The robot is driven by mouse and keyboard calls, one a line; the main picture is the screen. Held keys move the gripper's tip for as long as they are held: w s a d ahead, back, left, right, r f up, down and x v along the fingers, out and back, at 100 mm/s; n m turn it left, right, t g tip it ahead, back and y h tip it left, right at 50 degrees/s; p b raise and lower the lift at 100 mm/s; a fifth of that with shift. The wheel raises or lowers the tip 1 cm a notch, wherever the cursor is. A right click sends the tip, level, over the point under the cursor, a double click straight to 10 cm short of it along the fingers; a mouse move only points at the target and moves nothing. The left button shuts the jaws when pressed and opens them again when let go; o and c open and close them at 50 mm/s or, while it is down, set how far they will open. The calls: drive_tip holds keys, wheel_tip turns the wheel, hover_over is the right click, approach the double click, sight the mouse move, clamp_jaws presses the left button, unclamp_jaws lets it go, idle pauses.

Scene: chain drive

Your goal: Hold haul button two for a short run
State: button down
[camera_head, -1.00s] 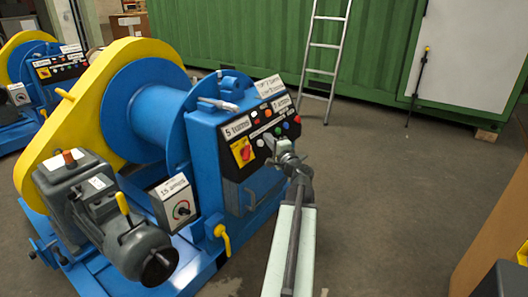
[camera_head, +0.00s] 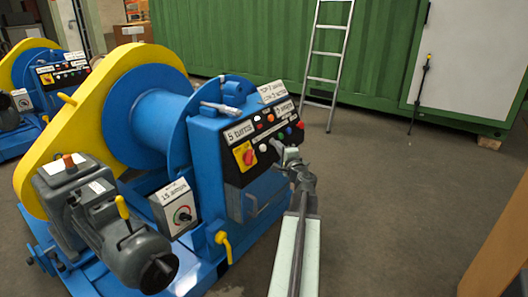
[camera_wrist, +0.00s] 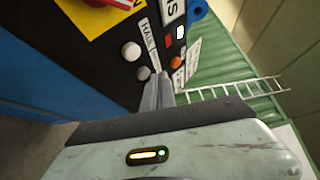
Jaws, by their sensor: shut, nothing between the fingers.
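The blue winch's black control panel (camera_head: 236,165) faces right in the head view. In the wrist view, a white button (camera_wrist: 131,50) and a greyer button (camera_wrist: 143,73) sit beside a label reading "HAUL" (camera_wrist: 150,40). I cannot read which is number two. My gripper (camera_head: 281,150) is shut and empty, its tips at the panel's lower button row. In the wrist view, the closed fingers (camera_wrist: 158,80) point at the panel just right of the greyer button. I cannot tell whether they touch the panel or a button.
A red rotary switch on yellow (camera_head: 243,153) is left of the buttons. A grey dial box (camera_head: 177,212) and a motor (camera_head: 100,215) stand at front left. A second winch (camera_head: 50,80) is behind left. A ladder (camera_head: 328,60) leans on the green container (camera_head: 230,35).

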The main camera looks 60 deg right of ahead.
sight(263, 148)
drive_tip(key=shift+w+f+b, duration=0.2)
drive_tip(key=shift+w+f, duration=0.1)
drive_tip(key=shift+w, duration=0.3)
drive_tip(key=shift+w+f+b, duration=0.25)
drive_tip(key=shift+w+f, duration=0.05)
drive_tip(key=shift+w, duration=0.35)
drive_tip(key=shift+w+f+b, duration=0.2)
drive_tip(key=shift+w+f, duration=0.1)
drive_tip(key=shift+w, duration=0.3)
idle(0.6)
drive_tip(key=shift+w+f, duration=0.15)
drive_tip(key=shift+w, duration=0.25)
